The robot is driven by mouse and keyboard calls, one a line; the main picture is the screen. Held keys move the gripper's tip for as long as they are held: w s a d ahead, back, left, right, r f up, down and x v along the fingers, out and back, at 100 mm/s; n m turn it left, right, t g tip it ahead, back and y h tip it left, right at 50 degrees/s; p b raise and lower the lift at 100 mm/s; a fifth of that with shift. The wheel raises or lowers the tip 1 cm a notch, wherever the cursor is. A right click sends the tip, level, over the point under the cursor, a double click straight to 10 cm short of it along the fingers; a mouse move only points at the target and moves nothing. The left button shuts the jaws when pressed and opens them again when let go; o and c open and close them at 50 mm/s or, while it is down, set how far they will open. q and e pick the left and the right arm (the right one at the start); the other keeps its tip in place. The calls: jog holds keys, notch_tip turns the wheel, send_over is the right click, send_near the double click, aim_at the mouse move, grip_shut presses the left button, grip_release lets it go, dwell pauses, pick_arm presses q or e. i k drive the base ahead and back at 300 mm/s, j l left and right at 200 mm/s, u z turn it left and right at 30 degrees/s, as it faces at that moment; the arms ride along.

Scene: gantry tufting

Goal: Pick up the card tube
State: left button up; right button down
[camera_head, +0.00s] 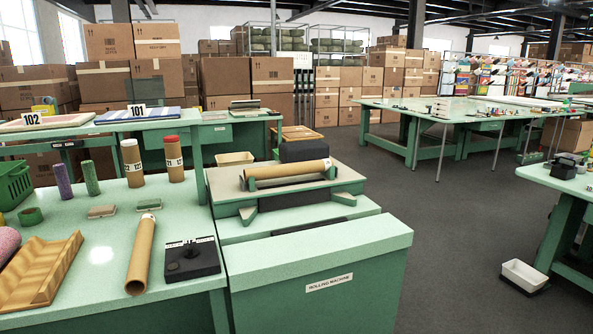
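A plain brown card tube (142,258) lies on the green table top, its open end towards me and a white label at its far end. Another brown tube (287,170) lies across the rolling machine (290,222). Two more brown tubes stand upright further back on the table, one with a white cap (132,165) and one with a red cap (174,160), both with number labels. Neither of my grippers shows in this view.
A wooden cradle (42,268) lies left of the lying tube and a black block with a knob (191,260) right of it. Purple (63,181) and green (91,178) rolls stand behind. A green basket (14,184) is at the left edge. Open floor (455,230) lies right.

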aim_at(290, 170)
jog(key=i+l, duration=0.1)
jog(key=l, duration=0.4)
jog(key=i+l+u, duration=0.15)
jog(key=l, duration=0.85)
jog(key=i+l, duration=0.15)
jog(key=l, duration=0.2)
jog(key=i+l+u, duration=0.15)
jog(key=l, duration=0.25)
jog(key=i+l, duration=0.1)
jog(key=l, duration=0.25)
jog(key=i+l+u, duration=0.15)
jog(key=l, duration=0.25)
